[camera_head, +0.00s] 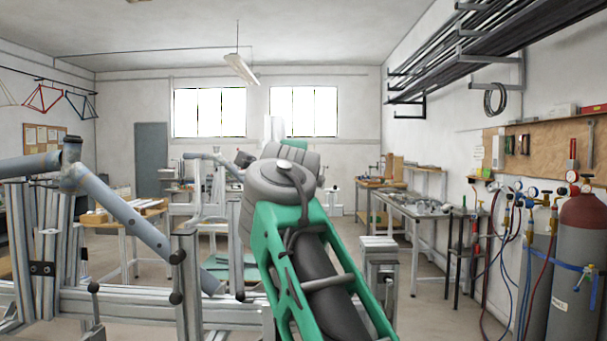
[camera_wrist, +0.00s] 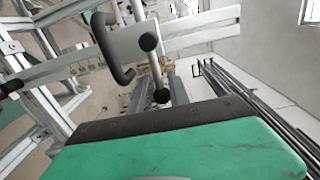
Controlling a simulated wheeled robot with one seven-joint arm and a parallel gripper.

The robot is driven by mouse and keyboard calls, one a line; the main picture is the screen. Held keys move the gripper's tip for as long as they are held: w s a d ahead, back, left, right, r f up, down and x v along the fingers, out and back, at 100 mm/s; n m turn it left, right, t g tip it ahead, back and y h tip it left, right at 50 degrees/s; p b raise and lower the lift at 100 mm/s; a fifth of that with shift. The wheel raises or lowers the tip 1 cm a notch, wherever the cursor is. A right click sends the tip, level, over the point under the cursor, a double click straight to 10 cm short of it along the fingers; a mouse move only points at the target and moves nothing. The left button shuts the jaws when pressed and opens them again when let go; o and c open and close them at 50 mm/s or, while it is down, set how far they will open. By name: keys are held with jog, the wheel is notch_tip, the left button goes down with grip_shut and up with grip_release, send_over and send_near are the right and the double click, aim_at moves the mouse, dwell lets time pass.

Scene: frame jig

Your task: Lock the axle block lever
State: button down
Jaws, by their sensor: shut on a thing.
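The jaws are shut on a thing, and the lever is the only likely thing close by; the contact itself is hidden. In the head view my green and grey arm hides the gripper.
A dark curved handle (camera_wrist: 109,50) is left of the lever. In the head view the metal frame jig (camera_head: 140,303) with a grey-blue tube (camera_head: 135,226) and another knobbed lever (camera_head: 176,278) is at left. Gas cylinders (camera_head: 581,270) stand at right.

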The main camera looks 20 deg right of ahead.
jog(key=shift+f, duration=0.2)
jog(key=c, duration=1.5)
grip_release()
jog(key=shift+r, duration=0.1)
jog(key=v, duration=0.7)
jog(key=shift+s+a+b, duration=0.2)
jog(key=shift+s+b, duration=0.1)
